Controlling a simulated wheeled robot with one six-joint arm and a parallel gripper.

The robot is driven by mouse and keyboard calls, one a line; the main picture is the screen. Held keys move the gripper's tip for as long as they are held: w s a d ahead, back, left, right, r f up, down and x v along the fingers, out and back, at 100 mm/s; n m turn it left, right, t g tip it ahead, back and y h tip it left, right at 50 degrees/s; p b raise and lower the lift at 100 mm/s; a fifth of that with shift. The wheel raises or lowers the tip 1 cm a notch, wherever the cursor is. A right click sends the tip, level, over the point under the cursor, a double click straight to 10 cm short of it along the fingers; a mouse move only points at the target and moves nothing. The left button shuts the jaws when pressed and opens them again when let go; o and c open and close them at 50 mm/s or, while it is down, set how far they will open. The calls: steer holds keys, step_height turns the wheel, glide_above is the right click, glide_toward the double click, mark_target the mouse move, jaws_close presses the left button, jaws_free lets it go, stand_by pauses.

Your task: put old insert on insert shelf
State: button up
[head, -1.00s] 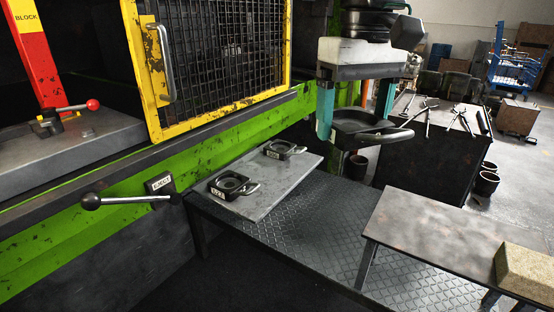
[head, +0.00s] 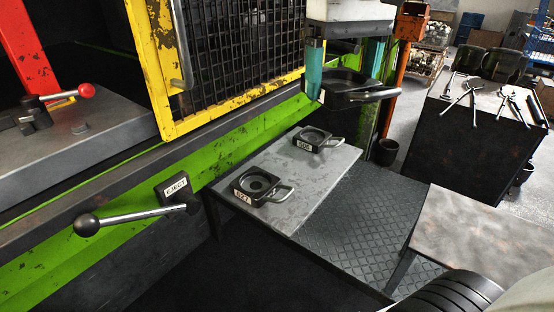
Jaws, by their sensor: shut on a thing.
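My gripper (head: 345,82), with a white body and teal fingers, is at the top of the head view. The grey plate-like insert shelf (head: 283,215) stands beside the green press. Two dark square inserts with loop handles lie on it: a nearer one (head: 259,184), with a tag that seems to read 627, and a farther one (head: 312,138), its tag hard to read.
An EJECT lever (head: 130,217) with a ball knob sticks out left of the shelf. The yellow mesh guard (head: 170,85) stands behind it. A dark checker-plate platform (head: 385,205) lies right of the shelf, with a metal table (head: 480,230) beyond. Tongs (head: 465,95) lie on a dark bench.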

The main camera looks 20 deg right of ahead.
steer(key=w+f+n, duration=0.3)
steer(key=w, duration=0.7)
steer(key=n, duration=0.2)
glide_toward(289, 164)
step_height(289, 164, down, 6)
steer(key=shift+f, duration=0.1)
steer(key=shift+f, duration=0.1)
steer(key=o, duration=2)
steer(key=shift+f, duration=0.1)
steer(key=shift+c, duration=0.2)
step_height(289, 164, up, 12)
steer(key=s+d+m, duration=0.1)
steer(key=s+m, duration=0.2)
steer(key=s, duration=1.1)
steer(key=s+d+m+t, duration=0.1)
steer(key=s+d+m, duration=0.1)
steer(key=s, duration=1.3)
steer(key=shift+f+m, duration=0.25)
steer(key=shift+m, duration=0.45)
